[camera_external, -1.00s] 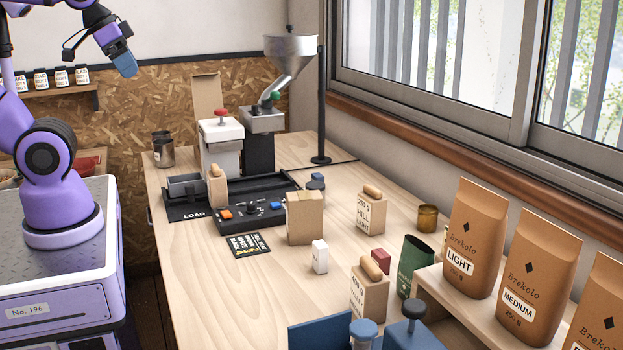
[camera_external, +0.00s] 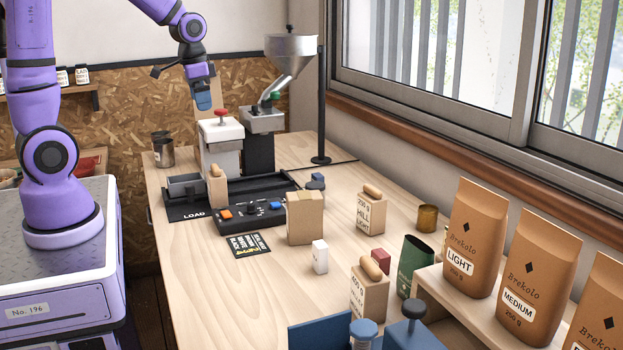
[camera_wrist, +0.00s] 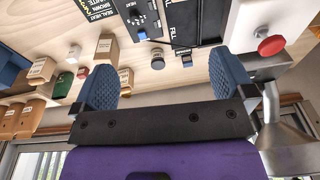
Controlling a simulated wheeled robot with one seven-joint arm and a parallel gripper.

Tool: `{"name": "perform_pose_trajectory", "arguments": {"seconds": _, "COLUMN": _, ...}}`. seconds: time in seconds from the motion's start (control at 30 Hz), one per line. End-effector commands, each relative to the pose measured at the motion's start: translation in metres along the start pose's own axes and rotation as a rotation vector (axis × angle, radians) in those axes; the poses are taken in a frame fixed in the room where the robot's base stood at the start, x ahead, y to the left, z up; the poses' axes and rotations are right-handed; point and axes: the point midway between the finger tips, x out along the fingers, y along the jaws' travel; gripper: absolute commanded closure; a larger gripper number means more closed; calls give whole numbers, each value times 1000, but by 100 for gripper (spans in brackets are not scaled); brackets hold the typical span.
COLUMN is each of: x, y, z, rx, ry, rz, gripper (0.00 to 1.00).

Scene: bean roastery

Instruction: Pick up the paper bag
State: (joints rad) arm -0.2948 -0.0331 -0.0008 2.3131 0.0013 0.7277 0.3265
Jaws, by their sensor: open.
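A small brown, box-shaped paper bag (camera_external: 305,218) stands upright on the wooden table, right of the black control panel. It also shows in the wrist view (camera_wrist: 106,48), left of the control panel. Larger brown paper bags labelled LIGHT (camera_external: 474,238) and MEDIUM (camera_external: 535,267) stand on a low shelf at the right; which bag the task means I cannot tell. My gripper (camera_external: 203,103) is above the back of the table, by the white machine, well away from these bags. In the wrist view its blue fingers (camera_wrist: 165,85) are spread apart with nothing between them.
A white machine with a red knob (camera_external: 221,113) and a metal hopper (camera_external: 291,52) stand near my gripper. Labelled blocks (camera_external: 370,212), a white block (camera_external: 320,257) and a green pouch (camera_external: 414,266) stand around the small bag. Bare table lies at front left.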

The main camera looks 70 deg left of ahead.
Motion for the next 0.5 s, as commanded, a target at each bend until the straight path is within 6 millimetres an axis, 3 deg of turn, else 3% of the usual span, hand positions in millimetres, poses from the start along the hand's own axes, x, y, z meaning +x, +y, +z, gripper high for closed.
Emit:
{"name": "perform_pose_trajectory", "arguments": {"seconds": 0.1, "x": 34, "y": -22, "z": -10, "rx": -1, "ry": -50, "rz": 13, "gripper": 0}}
{"name": "perform_pose_trajectory", "arguments": {"seconds": 0.3, "x": 81, "y": -50, "z": -19, "rx": 6, "ry": -105, "rz": 34, "gripper": 0}}
{"name": "perform_pose_trajectory", "arguments": {"seconds": 0.5, "x": 102, "y": -62, "z": -21, "rx": 11, "ry": -125, "rz": 44, "gripper": 0}}
